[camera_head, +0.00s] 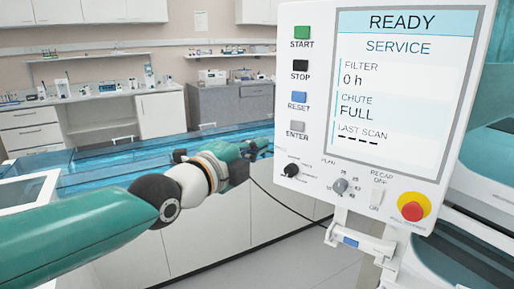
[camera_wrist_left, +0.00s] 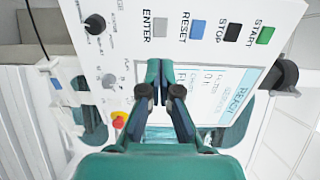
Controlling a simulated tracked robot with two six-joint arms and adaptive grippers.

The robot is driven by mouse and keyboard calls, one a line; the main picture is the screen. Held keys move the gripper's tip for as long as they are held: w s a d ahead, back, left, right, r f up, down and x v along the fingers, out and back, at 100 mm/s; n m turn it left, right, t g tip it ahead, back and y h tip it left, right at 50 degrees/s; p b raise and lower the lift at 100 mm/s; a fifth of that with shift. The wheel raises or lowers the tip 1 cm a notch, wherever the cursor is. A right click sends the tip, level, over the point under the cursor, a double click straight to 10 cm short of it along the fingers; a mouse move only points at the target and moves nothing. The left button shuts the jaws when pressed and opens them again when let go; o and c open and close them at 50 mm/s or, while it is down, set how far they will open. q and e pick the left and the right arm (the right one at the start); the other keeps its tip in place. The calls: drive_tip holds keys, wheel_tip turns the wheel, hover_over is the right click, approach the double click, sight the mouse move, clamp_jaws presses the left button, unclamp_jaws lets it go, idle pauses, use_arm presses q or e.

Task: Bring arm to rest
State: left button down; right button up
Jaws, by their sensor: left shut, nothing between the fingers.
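My left arm comes in from the left in the head view, with its teal gripper (camera_head: 262,148) just left of the control panel (camera_head: 325,160). The gripper is shut and empty. In the left wrist view the closed fingertips (camera_wrist_left: 159,66) point at the panel face (camera_wrist_left: 125,45), overlapping the edge of its screen (camera_wrist_left: 215,90). I cannot tell the gap between fingertips and panel. My right gripper is in neither view.
The panel has START (camera_head: 302,32), STOP, RESET and ENTER buttons, knobs (camera_head: 340,186) and a red emergency button (camera_head: 413,207). Its screen (camera_head: 395,85) reads READY, CHUTE FULL. A blue-topped track (camera_head: 110,160) runs behind my arm. Lab benches (camera_head: 160,115) stand farther back.

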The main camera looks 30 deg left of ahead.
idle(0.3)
use_arm(q)
drive_tip(key=w+d+f+g+p, duration=0.1)
drive_tip(key=w+f+g, duration=0.2)
drive_tip(key=f, duration=0.8)
drive_tip(key=w+d+f+g, duration=0.1)
drive_tip(key=w+f+g, duration=0.15)
drive_tip(key=f, duration=0.85)
drive_tip(key=s+d+f+n+g, duration=0.1)
drive_tip(key=s+d+f+g, duration=0.1)
drive_tip(key=f, duration=0.7)
drive_tip(key=s+d+f+n+g, duration=0.1)
drive_tip(key=f+n+g, duration=0.1)
drive_tip(key=f, duration=0.7)
drive_tip(key=s+d+f+n+g+p, duration=0.1)
drive_tip(key=s+d+f+n+g, duration=0.1)
drive_tip(key=s+f, duration=0.5)
drive_tip(key=s+d+f+n+g, duration=0.2)
drive_tip(key=s+f+n, duration=0.15)
drive_tip(key=f, duration=0.45)
drive_tip(key=s+d+f+n+g, duration=0.1)
drive_tip(key=s+f+n+g, duration=0.1)
drive_tip(key=s+n, duration=0.4)
drive_tip(key=s+d+f+n+g+h, duration=0.1)
drive_tip(key=s+d+f+n, duration=0.1)
drive_tip(key=s+f+n, duration=0.3)
drive_tip(key=shift+s+n+g, duration=0.35)
drive_tip(key=shift+s+n, duration=0.9)
drive_tip(key=shift+s, duration=0.85)
